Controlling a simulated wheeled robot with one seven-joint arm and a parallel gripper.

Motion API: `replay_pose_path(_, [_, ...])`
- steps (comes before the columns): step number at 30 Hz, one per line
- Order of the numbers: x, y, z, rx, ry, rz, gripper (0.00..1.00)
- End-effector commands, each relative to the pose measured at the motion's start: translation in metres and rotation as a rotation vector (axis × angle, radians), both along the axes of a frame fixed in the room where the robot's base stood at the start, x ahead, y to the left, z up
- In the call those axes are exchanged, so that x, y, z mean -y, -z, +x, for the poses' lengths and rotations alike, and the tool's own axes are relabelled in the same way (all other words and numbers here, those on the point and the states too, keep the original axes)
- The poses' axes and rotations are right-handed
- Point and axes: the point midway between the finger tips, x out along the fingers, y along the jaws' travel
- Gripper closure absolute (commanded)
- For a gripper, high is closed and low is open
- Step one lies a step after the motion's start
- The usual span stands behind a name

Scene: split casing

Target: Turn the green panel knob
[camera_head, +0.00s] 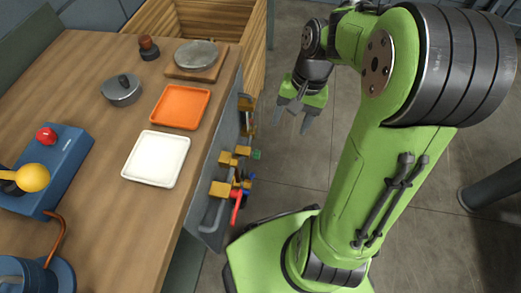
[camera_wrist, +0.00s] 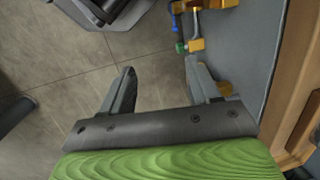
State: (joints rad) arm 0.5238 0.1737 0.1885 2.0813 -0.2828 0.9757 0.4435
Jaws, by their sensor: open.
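The green panel knob (camera_head: 256,154) is small and sits on the grey side panel (camera_head: 212,196) below the table's edge, on a yellow mount. It also shows in the wrist view (camera_wrist: 181,47), beyond my fingertips and nearer the right finger. My gripper (camera_head: 296,115) is open and empty, over the floor to the right of the panel and farther back than the knob. In the wrist view my gripper (camera_wrist: 160,68) has its two fingers wide apart with only floor between them. The knob is apart from both fingers.
A red handle (camera_head: 236,207) and a blue lever (camera_wrist: 175,22) sit close to the knob on the panel, with yellow mounts. A white tray (camera_head: 156,178) and an orange tray (camera_head: 180,106) lie on the table. A wooden crate (camera_head: 257,45) stands behind. Floor right of the panel is clear.

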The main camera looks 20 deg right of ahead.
Motion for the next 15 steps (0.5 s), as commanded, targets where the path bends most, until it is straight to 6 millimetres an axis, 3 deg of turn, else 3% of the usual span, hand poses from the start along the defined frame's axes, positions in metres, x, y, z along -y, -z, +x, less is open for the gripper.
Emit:
replay_pose_path(6, [0.037,0.070,0.025,-0.187,0.236,0.238,0.39])
replay_pose_path(15, [0.075,0.166,0.030,-0.369,0.574,0.636,0.39])
